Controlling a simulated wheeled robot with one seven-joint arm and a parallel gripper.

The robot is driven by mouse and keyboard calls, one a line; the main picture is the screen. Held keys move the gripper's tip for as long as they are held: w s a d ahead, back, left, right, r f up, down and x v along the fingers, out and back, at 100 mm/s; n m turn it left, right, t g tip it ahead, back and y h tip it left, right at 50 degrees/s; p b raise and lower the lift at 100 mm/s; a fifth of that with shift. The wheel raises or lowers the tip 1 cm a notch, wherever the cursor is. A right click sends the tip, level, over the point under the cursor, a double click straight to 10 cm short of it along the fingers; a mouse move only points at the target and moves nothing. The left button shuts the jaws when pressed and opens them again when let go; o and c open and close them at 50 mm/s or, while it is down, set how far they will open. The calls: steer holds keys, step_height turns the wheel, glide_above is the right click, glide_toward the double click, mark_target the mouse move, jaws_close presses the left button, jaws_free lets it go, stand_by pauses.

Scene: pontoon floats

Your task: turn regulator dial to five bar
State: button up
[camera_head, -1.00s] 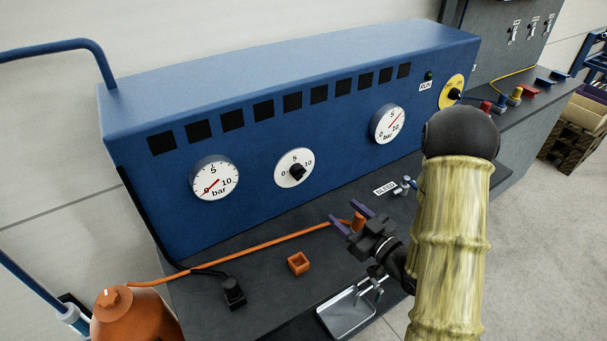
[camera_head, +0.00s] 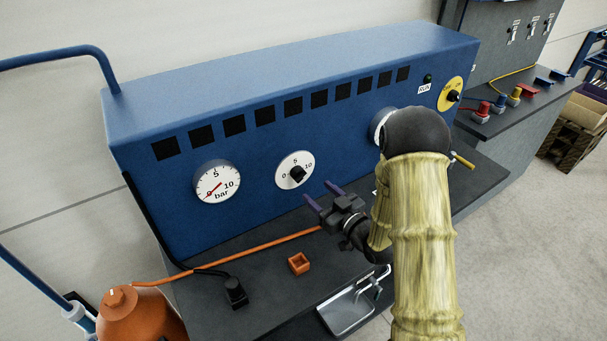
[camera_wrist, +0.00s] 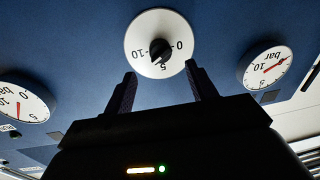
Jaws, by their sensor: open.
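The regulator dial (camera_head: 284,181) is a white disc marked 0, 5 and 10 on the blue panel, with a black knob (camera_head: 298,174) at its centre. In the wrist view the dial (camera_wrist: 140,37) appears upside down, just beyond my fingertips, with its knob (camera_wrist: 160,50) roughly centred between them. My gripper (camera_head: 320,195) is open and empty, in front of the panel, below and right of the dial, its fingers apart from the knob. The fingers also show in the wrist view (camera_wrist: 160,75). I cannot tell the knob's exact setting.
A bar gauge (camera_head: 217,182) is left of the dial, its red needle low near 0. Another gauge (camera_head: 377,125) is partly hidden by my arm. An orange hose (camera_head: 255,250), small orange box (camera_head: 299,263) and black plug (camera_head: 235,292) lie on the dark bench.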

mark_target(303, 179)
steer(key=p+x, duration=0.2)
steer(key=x, duration=0.6)
steer(key=shift+p, duration=0.3)
steer(key=shift+d, duration=0.1)
steer(key=shift+c, duration=0.3)
steer(key=c, duration=0.8)
